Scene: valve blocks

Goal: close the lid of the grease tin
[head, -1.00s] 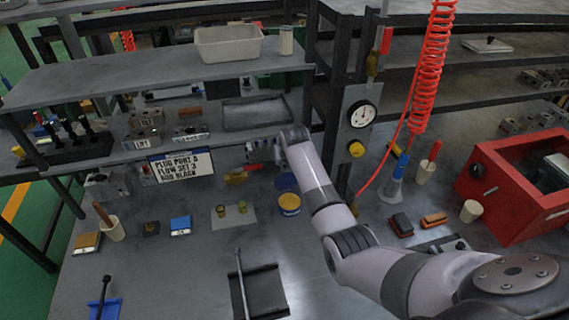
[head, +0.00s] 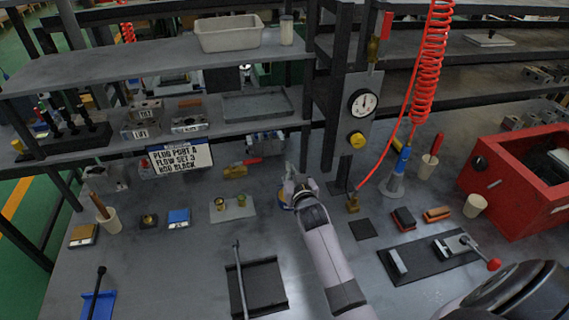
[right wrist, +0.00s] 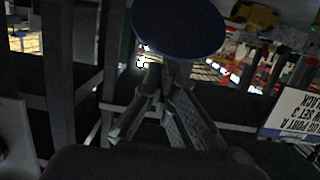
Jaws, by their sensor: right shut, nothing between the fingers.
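The grease tin (head: 283,196) is on the bench near the middle of the head view, mostly hidden by my right gripper and wrist. Only a small yellow and blue part shows at its left side. In the right wrist view, the tin's dark blue round lid (right wrist: 180,25) appears as a broad disc just beyond the fingertips. My right gripper (head: 289,175) is at the tin, and its fingers are shut and empty; they also show in the right wrist view (right wrist: 170,72). Whether they touch the lid is unclear. My left gripper is not in view.
A grey plate with small brass parts (head: 232,208) lies left of the tin. A red-handled valve (head: 238,171) and the shelf edge are behind. A black tray (head: 258,290) is in front. A gauge panel (head: 357,120) stands to the right.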

